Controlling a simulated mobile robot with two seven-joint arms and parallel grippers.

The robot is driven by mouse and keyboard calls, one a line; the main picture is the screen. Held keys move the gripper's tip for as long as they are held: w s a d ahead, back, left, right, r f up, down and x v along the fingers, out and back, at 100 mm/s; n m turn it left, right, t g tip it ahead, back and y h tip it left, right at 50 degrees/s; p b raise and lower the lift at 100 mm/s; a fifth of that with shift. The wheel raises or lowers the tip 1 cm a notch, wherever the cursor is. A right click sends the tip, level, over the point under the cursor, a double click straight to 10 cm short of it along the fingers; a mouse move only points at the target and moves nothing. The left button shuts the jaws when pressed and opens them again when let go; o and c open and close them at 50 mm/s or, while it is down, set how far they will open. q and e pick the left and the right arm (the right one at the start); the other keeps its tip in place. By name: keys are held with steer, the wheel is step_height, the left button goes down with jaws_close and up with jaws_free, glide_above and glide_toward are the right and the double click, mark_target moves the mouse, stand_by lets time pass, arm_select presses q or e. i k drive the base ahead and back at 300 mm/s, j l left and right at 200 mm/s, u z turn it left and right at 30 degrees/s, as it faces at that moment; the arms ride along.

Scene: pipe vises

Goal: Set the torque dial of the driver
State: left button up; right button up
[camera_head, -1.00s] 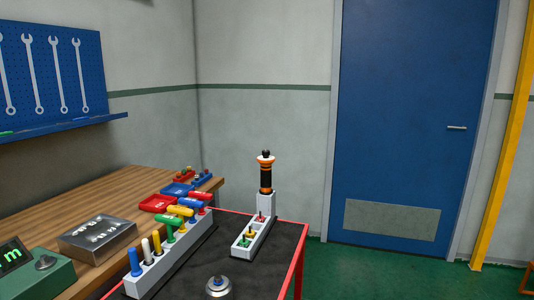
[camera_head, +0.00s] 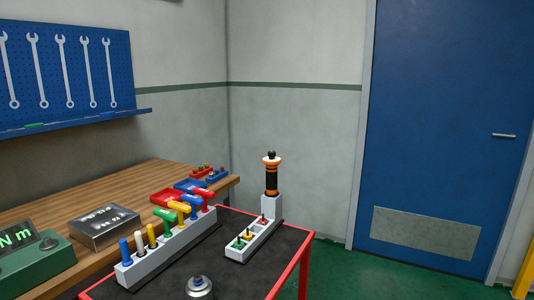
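The driver (camera_head: 271,181) stands upright in a grey holder (camera_head: 271,208) at the back of the cart. It has a black grip with orange bands, a white ring near the top and a black knob on top. Its dial markings are too small to read. Neither of my grippers shows in the head view.
The red-edged cart (camera_head: 294,268) has a dark top. A grey rack (camera_head: 170,247) holds several coloured handles on its left side. A round metal piece (camera_head: 199,286) sits at the front. A wooden bench (camera_head: 105,198) with a green "Nm" display box (camera_head: 30,262) adjoins on the left.

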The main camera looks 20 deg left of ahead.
mark_target(271, 155)
steer(key=i+l+u, duration=0.4)
steer(key=l, duration=0.25)
steer(key=l+u, duration=0.2)
steer(key=l, duration=0.15)
steer(key=i+l+u, duration=0.2)
steer(key=l, duration=0.2)
steer(key=i+l+u, duration=0.2)
steer(key=l, duration=0.15)
steer(key=l+u, duration=0.2)
steer(key=l, duration=0.15)
steer(key=i, duration=0.05)
